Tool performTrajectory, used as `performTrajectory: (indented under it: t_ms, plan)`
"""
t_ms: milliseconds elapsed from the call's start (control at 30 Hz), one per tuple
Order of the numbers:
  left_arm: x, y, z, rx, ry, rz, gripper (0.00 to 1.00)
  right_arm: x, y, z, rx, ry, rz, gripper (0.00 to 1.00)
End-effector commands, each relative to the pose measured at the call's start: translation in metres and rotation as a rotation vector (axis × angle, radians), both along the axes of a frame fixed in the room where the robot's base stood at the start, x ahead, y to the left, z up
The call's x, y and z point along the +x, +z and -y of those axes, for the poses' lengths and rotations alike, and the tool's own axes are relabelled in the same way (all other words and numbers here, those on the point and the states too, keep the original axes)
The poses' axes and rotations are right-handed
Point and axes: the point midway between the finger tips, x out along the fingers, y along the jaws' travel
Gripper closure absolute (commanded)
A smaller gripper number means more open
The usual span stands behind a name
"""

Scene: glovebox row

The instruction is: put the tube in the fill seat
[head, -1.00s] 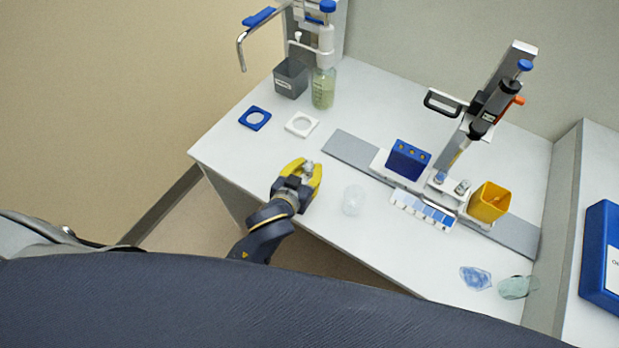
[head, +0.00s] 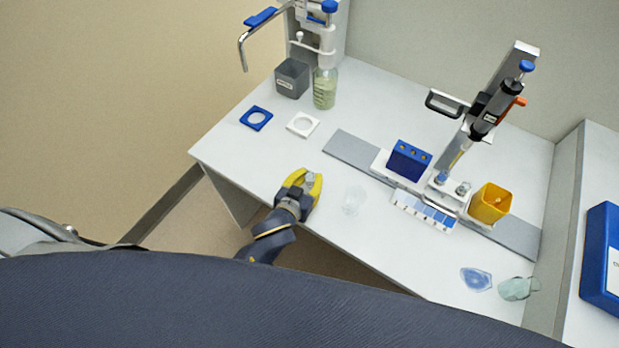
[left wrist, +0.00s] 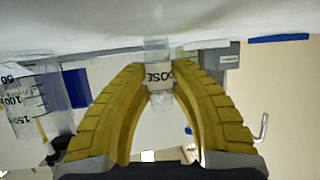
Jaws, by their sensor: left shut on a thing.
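My left gripper (head: 311,186) is shut on a small clear tube (left wrist: 159,100), low near the table's front edge in the head view. In the left wrist view the tube sits between the yellow fingers (left wrist: 158,85) and has a white label reading partly "OSE". One end of it is close to the white table surface; whether it touches cannot be told. The pipette (head: 490,112) hangs on a slanted stand over a white carriage (head: 448,190) with small round seats at its foot. Which is the fill seat is not marked legibly. My right gripper is not in view.
A blue block with holes (head: 409,161) and a yellow bin (head: 490,204) stand along the grey rail (head: 350,149). A blue square (head: 256,118) and white square (head: 302,124) lie behind, before a bottle (head: 324,90).

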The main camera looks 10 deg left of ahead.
Motion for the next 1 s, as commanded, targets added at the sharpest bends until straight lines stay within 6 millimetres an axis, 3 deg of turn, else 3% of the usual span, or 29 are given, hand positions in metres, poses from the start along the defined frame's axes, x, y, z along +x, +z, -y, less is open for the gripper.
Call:
performTrajectory:
  t_ms: [67, 100, 300, 633, 1000]
  plan:
    - [0.0, -0.002, 0.0, 0.001, 0.001, -0.001, 0.89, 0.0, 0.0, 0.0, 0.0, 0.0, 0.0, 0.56]
    - [0.0, -0.003, 0.0, 0.001, 0.001, -0.001, 0.76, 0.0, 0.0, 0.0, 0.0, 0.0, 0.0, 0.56]
    - [0.0, -0.002, 0.0, 0.0, 0.0, -0.001, 0.55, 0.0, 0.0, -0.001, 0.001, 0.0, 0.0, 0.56]
    - [-0.001, 0.002, 0.0, -0.001, -0.001, 0.0, 0.55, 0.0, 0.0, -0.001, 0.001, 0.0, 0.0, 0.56]
    - [-0.055, 0.022, -0.008, -0.002, 0.001, -0.003, 0.55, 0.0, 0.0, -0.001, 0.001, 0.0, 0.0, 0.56]
